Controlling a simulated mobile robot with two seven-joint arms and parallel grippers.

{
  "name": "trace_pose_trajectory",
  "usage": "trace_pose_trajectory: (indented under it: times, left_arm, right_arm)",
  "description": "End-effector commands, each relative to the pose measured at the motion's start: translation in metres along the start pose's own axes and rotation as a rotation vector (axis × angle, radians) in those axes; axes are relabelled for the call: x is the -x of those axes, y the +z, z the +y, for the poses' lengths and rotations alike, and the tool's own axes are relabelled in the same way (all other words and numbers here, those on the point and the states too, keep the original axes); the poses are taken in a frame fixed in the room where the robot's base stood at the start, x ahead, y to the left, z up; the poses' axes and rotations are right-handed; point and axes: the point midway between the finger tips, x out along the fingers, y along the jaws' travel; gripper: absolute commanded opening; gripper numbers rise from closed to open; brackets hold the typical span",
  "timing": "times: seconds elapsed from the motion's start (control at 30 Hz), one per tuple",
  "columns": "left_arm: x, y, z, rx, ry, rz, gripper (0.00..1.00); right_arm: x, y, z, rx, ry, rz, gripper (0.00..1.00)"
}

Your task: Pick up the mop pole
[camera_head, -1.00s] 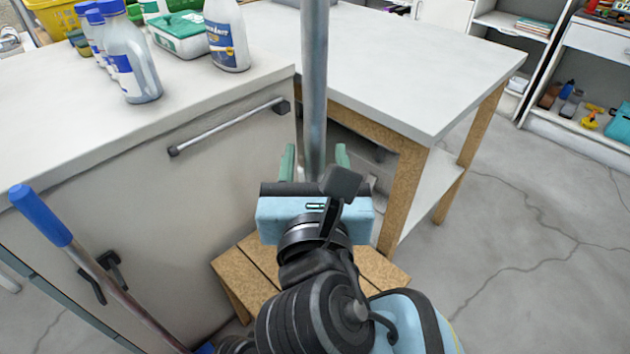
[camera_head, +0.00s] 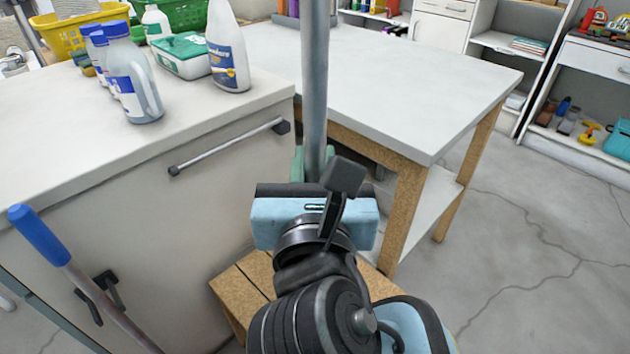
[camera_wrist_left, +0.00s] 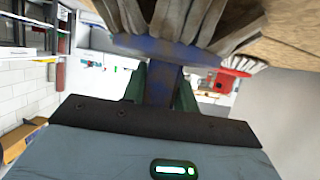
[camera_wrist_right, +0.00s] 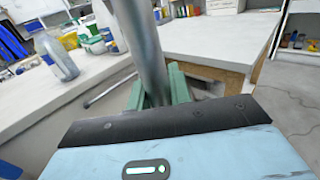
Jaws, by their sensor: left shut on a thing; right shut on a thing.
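The mop pole (camera_head: 314,80) is a grey metal tube standing about upright in the head view, its top out of the picture. My right gripper (camera_head: 313,165) is shut on it; the pole also shows between the green fingers in the right wrist view (camera_wrist_right: 143,45). My left gripper (camera_wrist_left: 160,85) shows only in its own wrist view, shut on a dark blue mop part (camera_wrist_left: 162,84) beside grey mop strands (camera_wrist_left: 170,18). The pole's lower length is hidden behind my right gripper in the head view.
A white counter (camera_head: 60,165) with bottles (camera_head: 132,85) and a drawer handle (camera_head: 225,147) stands close left. A white-topped table (camera_head: 400,90) stands behind the pole. A blue-gripped pole (camera_head: 40,235) leans at left. Bare floor (camera_head: 540,250) lies at right.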

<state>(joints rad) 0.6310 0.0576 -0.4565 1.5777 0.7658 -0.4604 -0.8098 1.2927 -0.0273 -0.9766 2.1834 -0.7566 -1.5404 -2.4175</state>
Motion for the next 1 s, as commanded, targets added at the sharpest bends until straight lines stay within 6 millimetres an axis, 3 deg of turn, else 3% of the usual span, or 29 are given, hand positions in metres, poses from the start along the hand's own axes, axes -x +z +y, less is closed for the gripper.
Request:
trace_pose_trajectory:
  times: [0.1,0.3,0.5,0.73,0.77,0.93,1.0]
  left_arm:
    - [0.0,0.001,0.0,0.0,0.0,-0.002,0.0]
    - [0.0,0.001,0.0,0.0,0.0,-0.002,0.0]
    - [0.0,0.001,0.0,0.0,0.0,-0.002,0.0]
    - [0.0,0.001,0.0,0.0,0.0,-0.002,0.0]
    - [0.0,0.001,0.0,0.0,0.0,-0.002,0.3]
    - [0.0,0.001,0.0,0.0,0.0,-0.002,0.53]
    - [0.0,0.001,0.0,0.0,0.0,-0.001,0.54]
  right_arm:
    - [0.001,0.027,0.001,-0.005,0.002,-0.006,0.0]
    - [0.0,0.058,0.001,-0.003,0.001,-0.005,0.0]
    - [0.0,0.07,0.0,-0.001,0.002,-0.001,0.0]
    - [0.0,0.071,0.0,0.0,0.001,-0.001,0.0]
    - [0.0,0.071,0.0,0.0,0.001,-0.001,0.0]
    - [0.0,0.071,0.0,0.0,0.001,-0.001,0.0]
    - [0.0,0.07,0.0,0.0,0.001,-0.001,0.0]
